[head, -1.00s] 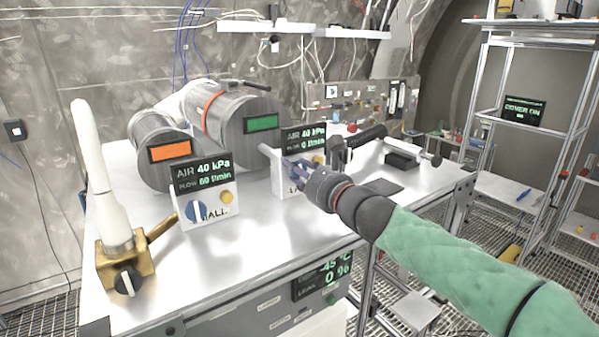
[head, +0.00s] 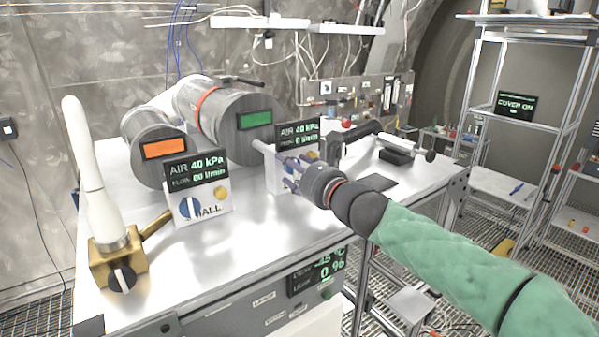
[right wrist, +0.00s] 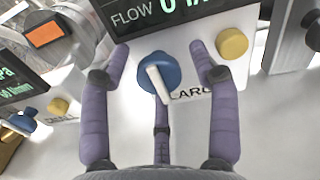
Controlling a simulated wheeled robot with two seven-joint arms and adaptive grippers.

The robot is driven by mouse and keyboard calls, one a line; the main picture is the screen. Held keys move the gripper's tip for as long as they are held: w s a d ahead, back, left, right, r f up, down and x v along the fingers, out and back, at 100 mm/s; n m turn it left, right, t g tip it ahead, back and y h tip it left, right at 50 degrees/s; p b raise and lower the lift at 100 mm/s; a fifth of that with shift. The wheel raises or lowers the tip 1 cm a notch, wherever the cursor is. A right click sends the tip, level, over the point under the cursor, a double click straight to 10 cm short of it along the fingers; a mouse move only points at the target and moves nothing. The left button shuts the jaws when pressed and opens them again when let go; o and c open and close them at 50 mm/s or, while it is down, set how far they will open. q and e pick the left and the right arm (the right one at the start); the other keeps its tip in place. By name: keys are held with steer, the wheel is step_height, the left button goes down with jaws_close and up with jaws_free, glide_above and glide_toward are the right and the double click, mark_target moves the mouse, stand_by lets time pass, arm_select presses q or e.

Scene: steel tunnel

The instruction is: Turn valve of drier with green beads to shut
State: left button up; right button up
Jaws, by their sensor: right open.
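The large drier (head: 232,130) has a green window (head: 255,119). Its display (head: 299,134) reads AIR 40 kPa and FLOW 0 l/min. Its valve, a blue round knob (right wrist: 159,72) with a white lever, sits on the white panel in the right wrist view. The lever points down and slightly right there. My open right gripper (right wrist: 158,50) has its purple fingers on both sides of the knob, with gaps showing; a third finger is below. In the head view my right gripper (head: 289,172) hides the knob. My left gripper is not in view.
A smaller drier (head: 150,150) with an orange window stands left, with its own blue knob (head: 190,207) and a 60 l/min display. A yellow button (right wrist: 232,43) is close right of my fingers. A brass block (head: 118,268) with a white column stands front left.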

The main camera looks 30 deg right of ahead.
steer(key=shift+r+n, duration=0.1)
steer(key=shift+n, duration=1.1)
steer(key=shift+s+d+n, duration=0.1)
steer(key=shift+s+n, duration=0.2)
steer(key=s, duration=0.6)
steer(key=s+p, duration=0.1)
steer(key=s, duration=0.3)
steer(key=shift+d, duration=0.4)
steer(key=shift+s+a+m+b, duration=0.1)
steer(key=shift+s+m+b, duration=0.3)
steer(key=shift+m, duration=0.2)
steer(key=shift+f+m+b, duration=0.2)
steer(key=shift+m+b, duration=0.25)
steer(key=shift+m, duration=0.55)
steer(key=shift+s+m+b, duration=0.4)
steer(key=shift+m, duration=0.5)
steer(key=shift+s+f+m+b, duration=0.1)
steer(key=shift+s+m+b, duration=0.25)
steer(key=shift+m, duration=0.65)
steer(key=shift+s+f+m+b, duration=0.15)
steer(key=shift+m+b, duration=0.25)
steer(key=shift+m, duration=0.6)
steer(key=shift+r, duration=0.1)
